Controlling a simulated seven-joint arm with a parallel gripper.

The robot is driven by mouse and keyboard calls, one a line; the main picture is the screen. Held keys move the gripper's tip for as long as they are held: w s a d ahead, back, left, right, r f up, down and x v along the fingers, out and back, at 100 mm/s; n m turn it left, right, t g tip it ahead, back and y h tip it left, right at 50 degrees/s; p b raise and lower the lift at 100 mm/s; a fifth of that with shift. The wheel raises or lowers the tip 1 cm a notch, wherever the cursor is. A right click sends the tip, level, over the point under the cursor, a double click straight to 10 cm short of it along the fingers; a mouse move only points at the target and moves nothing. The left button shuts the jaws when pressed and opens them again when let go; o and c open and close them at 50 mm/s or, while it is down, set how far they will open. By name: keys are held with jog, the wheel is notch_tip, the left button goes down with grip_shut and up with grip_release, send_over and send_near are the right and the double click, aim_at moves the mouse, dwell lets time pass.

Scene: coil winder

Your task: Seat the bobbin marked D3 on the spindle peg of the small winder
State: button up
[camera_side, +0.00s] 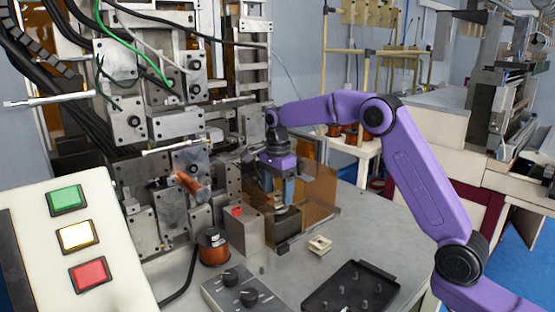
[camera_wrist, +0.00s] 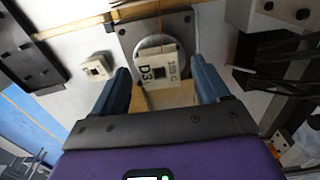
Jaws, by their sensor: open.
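The bobbin marked D3 (camera_wrist: 146,73) is a pale square-flanged piece with a dark square hole. In the wrist view it sits over the round metal plate (camera_wrist: 176,39) of the small winder. In the side view the small winder, with its grey box (camera_side: 246,232), stands below my gripper (camera_side: 283,195). My gripper is open, and in the wrist view its blue fingers (camera_wrist: 160,75) are apart on either side of the bobbin, with gaps visible. The spindle peg is hidden, and I cannot tell how deep the bobbin sits.
Another pale bobbin (camera_side: 320,244) lies on the table, also in the wrist view (camera_wrist: 97,67). A black pegged tray (camera_side: 381,272) is at the front. A copper spool (camera_side: 214,252) and a knob box (camera_side: 222,291) stand left. An amber guard (camera_side: 318,196) stands close behind my gripper.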

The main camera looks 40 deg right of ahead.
notch_tip(320, 180, up, 16)
dwell(0.7)
dwell(0.6)
